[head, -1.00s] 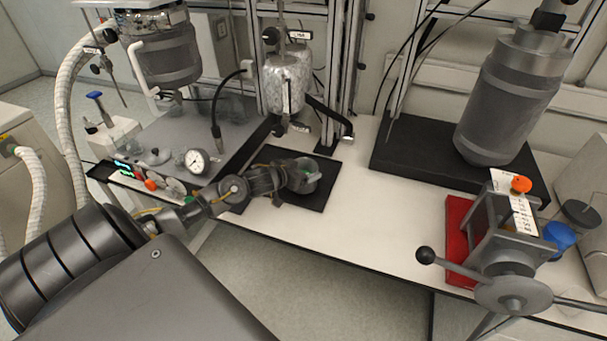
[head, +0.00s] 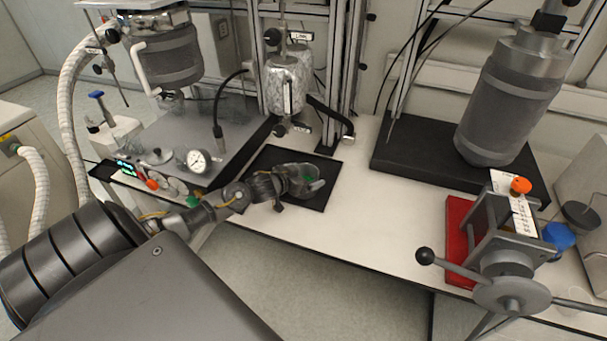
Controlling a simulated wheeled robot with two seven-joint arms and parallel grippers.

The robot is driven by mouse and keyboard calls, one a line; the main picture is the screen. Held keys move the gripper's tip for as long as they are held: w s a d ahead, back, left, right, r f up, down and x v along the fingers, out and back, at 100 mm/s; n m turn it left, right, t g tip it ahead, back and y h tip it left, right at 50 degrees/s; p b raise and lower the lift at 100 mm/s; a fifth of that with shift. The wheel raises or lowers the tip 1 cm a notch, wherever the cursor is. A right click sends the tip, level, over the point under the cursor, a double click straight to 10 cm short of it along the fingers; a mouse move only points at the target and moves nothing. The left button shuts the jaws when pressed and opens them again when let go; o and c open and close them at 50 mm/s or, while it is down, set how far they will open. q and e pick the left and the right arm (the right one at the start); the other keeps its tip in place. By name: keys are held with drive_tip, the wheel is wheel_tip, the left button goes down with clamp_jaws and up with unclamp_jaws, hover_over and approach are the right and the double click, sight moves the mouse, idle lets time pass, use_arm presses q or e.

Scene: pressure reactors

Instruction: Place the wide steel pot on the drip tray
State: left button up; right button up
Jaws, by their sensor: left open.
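The wide steel pot (head: 304,172) stands on the black square drip tray (head: 323,197), in the middle of the head view. It looks like a low, shiny grey vessel, partly hidden by my gripper. My left gripper (head: 289,187) is open at the pot's near left side. Whether its fingers touch the pot I cannot tell. My right gripper is not in view.
A foil-wrapped vessel (head: 286,84) hangs from the frame just behind the tray. A pressure gauge (head: 198,161) stands left. A red-based clamp (head: 459,240) and a tall grey cylinder (head: 495,100) stand right. White bench top (head: 390,205) is free between.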

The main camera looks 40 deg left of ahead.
use_arm(q)
drive_tip(key=shift+r, duration=0.25)
drive_tip(key=shift+s, duration=0.35)
drive_tip(key=b+v, duration=0.1)
drive_tip(key=v, duration=1)
drive_tip(key=shift+s, duration=0.1)
